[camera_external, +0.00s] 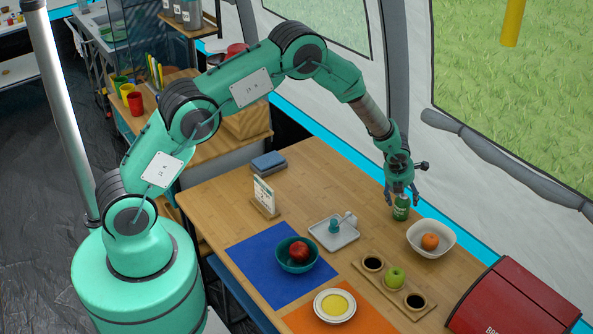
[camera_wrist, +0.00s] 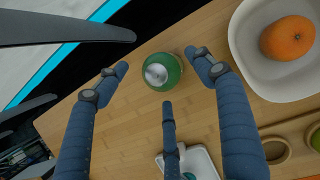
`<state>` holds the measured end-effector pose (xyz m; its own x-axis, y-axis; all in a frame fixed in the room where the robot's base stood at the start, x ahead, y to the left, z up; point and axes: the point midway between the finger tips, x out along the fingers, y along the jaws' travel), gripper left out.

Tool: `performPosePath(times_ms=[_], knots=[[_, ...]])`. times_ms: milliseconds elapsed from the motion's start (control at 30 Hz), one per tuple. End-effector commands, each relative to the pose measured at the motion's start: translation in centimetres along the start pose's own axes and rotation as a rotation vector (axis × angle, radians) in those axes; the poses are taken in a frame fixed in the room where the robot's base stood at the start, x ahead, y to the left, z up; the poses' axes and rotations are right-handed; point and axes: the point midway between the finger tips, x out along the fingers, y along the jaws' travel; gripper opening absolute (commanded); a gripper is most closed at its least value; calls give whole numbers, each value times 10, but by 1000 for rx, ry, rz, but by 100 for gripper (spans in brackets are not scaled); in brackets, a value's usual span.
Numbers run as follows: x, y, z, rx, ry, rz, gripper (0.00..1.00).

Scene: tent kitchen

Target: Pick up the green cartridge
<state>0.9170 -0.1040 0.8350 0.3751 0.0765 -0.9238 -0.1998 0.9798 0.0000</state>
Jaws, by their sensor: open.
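The green cartridge (camera_external: 401,208) stands upright on the wooden table near its far edge, left of the white bowl. In the wrist view the cartridge (camera_wrist: 163,72) shows from above, with a pale metallic top. My gripper (camera_external: 401,193) is right over it. In the wrist view my gripper (camera_wrist: 160,80) is open, with fingers spread around the cartridge, one on each side and one below it. No finger visibly touches it. In the external view the fingers partly cover its upper part.
A white bowl (camera_external: 421,247) with an orange (camera_external: 430,241) stands close to the right of the cartridge. A grey tray (camera_external: 334,240) lies to the left. The tent wall is just behind the table.

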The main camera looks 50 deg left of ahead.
Motion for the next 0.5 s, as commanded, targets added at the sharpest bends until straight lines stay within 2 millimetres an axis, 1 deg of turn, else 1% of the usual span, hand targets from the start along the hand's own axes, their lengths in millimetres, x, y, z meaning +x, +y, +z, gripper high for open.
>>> performPosePath(times_ms=[167,333,500], knots=[[13,1,-2,0,1,0,68],[34,2,-6,0,1,0,68],[48,2,-5,-1,0,0,68]])
